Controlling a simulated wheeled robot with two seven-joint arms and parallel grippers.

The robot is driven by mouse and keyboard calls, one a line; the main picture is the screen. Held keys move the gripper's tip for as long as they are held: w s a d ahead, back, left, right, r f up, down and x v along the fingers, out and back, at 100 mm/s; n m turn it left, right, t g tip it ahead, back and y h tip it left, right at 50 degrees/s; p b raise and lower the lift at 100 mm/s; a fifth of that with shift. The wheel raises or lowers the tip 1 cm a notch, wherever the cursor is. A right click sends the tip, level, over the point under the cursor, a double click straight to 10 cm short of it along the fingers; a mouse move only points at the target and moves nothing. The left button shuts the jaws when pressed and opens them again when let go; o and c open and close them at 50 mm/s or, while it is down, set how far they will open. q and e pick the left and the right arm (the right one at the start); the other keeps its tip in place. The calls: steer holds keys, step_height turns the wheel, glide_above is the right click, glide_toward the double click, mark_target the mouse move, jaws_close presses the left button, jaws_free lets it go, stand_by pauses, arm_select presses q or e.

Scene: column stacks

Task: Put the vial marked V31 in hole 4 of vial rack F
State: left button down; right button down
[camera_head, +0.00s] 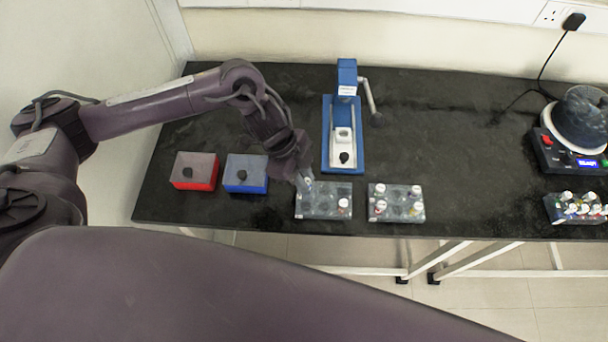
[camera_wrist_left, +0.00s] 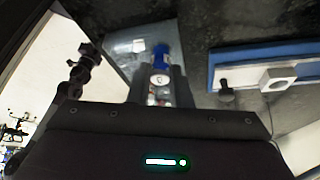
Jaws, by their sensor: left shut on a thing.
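My left gripper (camera_head: 304,181) reaches down over the left end of a grey vial rack (camera_head: 326,212) near the table's front edge. It is shut on a vial, whose white cap (camera_wrist_left: 159,79) shows between the fingers in the left wrist view; its marking is too small to read. I cannot tell whether the vial's lower end is in a hole. This rack holds a white-capped vial (camera_head: 343,203) at its front right. A second grey rack (camera_head: 398,216) to its right holds several capped vials. I cannot read the rack letters. My right gripper is not in view.
A red box (camera_head: 195,184) and a blue box (camera_head: 245,187) with black knobs stand left of the racks. A blue press-like stand (camera_head: 327,140) is behind them. At far right are a round-topped machine (camera_head: 549,152) and another filled rack (camera_head: 553,215). Dark tabletop between is clear.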

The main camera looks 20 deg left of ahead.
arm_select(q)
steer(key=shift+f, duration=0.2)
steer(key=shift+f, duration=0.45)
steer(key=c, duration=1.2)
jaws_free()
steer(key=shift+c, duration=0.2)
steer(key=shift+o, duration=0.4)
steer(key=shift+o, duration=1.2)
